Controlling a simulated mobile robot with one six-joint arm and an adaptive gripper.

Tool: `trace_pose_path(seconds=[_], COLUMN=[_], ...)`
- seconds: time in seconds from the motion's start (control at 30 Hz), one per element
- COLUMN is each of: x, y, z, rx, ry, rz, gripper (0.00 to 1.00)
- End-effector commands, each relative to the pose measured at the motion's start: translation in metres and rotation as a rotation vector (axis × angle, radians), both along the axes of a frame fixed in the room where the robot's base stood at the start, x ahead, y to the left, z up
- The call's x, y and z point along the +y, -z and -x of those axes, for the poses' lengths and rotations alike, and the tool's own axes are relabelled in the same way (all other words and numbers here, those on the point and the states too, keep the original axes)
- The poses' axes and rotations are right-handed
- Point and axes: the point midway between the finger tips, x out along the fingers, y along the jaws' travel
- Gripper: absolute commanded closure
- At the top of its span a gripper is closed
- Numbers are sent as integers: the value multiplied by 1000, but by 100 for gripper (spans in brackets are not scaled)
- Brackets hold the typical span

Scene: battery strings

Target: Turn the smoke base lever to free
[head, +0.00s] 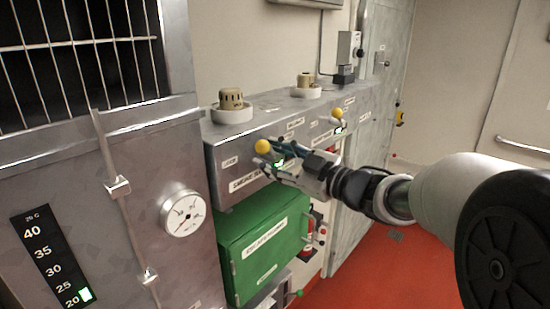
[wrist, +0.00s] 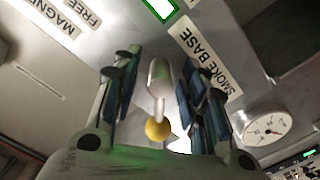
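The smoke base lever has a grey shaft and a yellow ball knob (head: 262,146); the knob also shows in the wrist view (wrist: 157,129). The SMOKE BASE label (wrist: 208,55) is beside it on the grey cabinet front, partly covered by my gripper in the head view. My gripper (wrist: 160,80) is open, with one finger on each side of the lever's shaft. A gap shows between the shaft and each finger. In the head view my gripper (head: 272,164) is at the cabinet front, just below the knob. A FREE label (wrist: 82,16) is at the upper left.
A second yellow-knobbed lever (head: 338,113) is farther right on the same cabinet. Two detectors in white bases (head: 232,115) (head: 307,92) stand on top. A green box (head: 263,240) is below, and a round gauge (head: 184,214) is at left. Red floor (head: 375,270) lies open below my arm.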

Motion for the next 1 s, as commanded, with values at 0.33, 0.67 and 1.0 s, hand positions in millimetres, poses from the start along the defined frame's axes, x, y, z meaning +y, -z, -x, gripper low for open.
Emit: trace_pose_path(seconds=[0.33,0.67,1.0], x=[0,0,0], y=[0,0,0], z=[0,0,0], rx=[0,0,0], ry=[0,0,0], rz=[0,0,0], gripper=[79,100,100])
